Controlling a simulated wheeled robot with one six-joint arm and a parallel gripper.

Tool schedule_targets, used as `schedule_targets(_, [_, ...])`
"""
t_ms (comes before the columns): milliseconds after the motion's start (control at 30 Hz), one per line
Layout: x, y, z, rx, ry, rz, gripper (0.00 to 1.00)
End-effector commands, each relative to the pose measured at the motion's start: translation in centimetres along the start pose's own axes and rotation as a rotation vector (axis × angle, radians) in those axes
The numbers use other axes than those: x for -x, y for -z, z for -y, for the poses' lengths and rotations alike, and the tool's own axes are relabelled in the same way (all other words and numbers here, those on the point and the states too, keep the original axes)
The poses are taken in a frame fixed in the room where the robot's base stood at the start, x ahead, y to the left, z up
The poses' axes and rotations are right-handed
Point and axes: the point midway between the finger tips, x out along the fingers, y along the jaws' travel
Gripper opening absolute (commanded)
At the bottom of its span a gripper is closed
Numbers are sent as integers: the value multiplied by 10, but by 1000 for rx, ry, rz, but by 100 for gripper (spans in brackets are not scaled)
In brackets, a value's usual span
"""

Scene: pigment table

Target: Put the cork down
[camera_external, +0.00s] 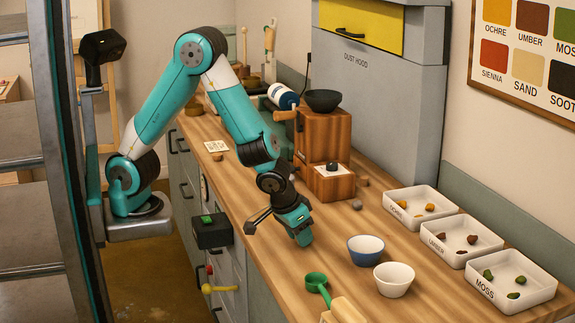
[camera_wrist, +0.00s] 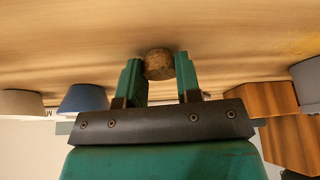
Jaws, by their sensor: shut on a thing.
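The cork (camera_wrist: 159,63) is a short, speckled brown cylinder between the tips of my gripper's two green fingers in the wrist view. My gripper (camera_external: 304,240) is shut on it and points down, low over the wooden table (camera_external: 290,284). The cork is hidden behind the gripper in the external view. I cannot tell whether the cork touches the table or hangs just above it.
A blue bowl (camera_external: 366,249) and a white bowl (camera_external: 394,279) stand right of my gripper. A green scoop (camera_external: 317,283) lies in front. White pigment trays (camera_external: 511,292) line the right side. A wooden grinder (camera_external: 325,140) with a black bowl stands behind.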

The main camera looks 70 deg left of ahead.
Motion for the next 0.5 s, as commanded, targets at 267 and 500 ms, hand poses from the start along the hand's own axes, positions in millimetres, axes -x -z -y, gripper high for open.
schedule_targets(267, [-2, -1, 0, 0, 0, 0, 10])
schedule_targets(500, [-2, -1, 0, 0, 0, 0, 57])
